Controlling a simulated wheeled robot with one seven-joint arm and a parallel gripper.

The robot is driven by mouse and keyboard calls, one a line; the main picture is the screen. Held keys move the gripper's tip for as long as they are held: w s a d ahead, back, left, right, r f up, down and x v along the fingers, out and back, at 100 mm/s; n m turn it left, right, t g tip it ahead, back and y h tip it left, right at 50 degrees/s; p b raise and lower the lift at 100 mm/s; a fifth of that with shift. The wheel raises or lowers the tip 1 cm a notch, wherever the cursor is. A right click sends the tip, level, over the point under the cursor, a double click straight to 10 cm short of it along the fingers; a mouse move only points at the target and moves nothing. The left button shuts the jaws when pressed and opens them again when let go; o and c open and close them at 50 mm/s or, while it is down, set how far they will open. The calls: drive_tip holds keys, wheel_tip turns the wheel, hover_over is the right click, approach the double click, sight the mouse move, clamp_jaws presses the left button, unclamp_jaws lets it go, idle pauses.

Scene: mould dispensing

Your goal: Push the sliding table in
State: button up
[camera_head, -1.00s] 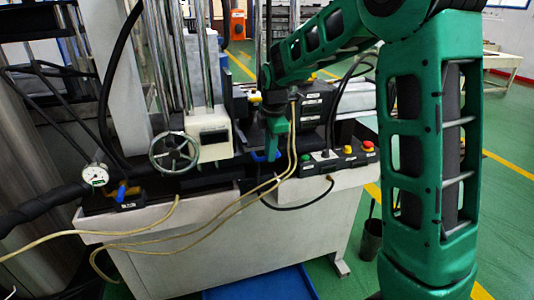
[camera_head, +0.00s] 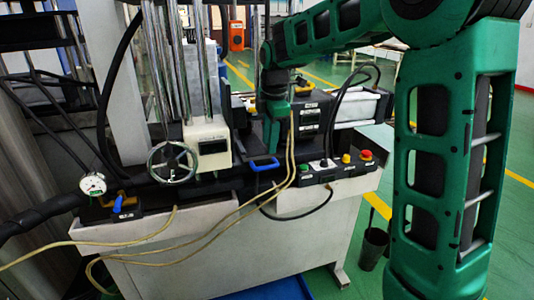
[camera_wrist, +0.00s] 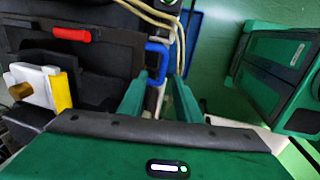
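The machine's dark sliding table (camera_head: 236,174) lies along the top of the white cabinet, with a blue handle (camera_head: 263,163) at its front edge. I cannot tell how far in the table is. My gripper (camera_head: 271,145) is just above and behind this handle in the head view. In the wrist view the two green fingers of my gripper (camera_wrist: 161,80) stand apart, and the blue handle (camera_wrist: 152,47) shows beyond and between their tips. I cannot see any contact. The fingers hold nothing visible.
A handwheel (camera_head: 172,162) and a second blue handle (camera_head: 118,203) are to the left. A control box (camera_head: 335,168) with coloured buttons is to the right. Beige hoses (camera_head: 240,203) hang across the front. A dark bucket (camera_head: 373,248) stands on the floor.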

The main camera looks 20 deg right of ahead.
drive_tip(key=shift+s+r, duration=0.2)
drive_tip(key=shift+r, duration=1.15)
drive_tip(key=s+d+m, duration=0.7)
drive_tip(key=s, duration=0.3)
drive_tip(key=s+d+f+m, duration=0.2)
drive_tip(key=s+m, duration=0.3)
drive_tip(key=s, duration=0.4)
drive_tip(key=s+d+f+m+g, duration=0.1)
drive_tip(key=s+f+m, duration=0.3)
drive_tip(key=s, duration=0.6)
drive_tip(key=s+d+f+m+g, duration=0.1)
drive_tip(key=s+d+f+m, duration=0.2)
drive_tip(key=s+m, duration=0.5)
drive_tip(key=shift+s+d+f, duration=0.15)
drive_tip(key=shift+s+f, duration=0.35)
drive_tip(key=shift+s, duration=0.25)
drive_tip(key=shift+w+f, duration=0.25)
drive_tip(key=shift+w, duration=0.4)
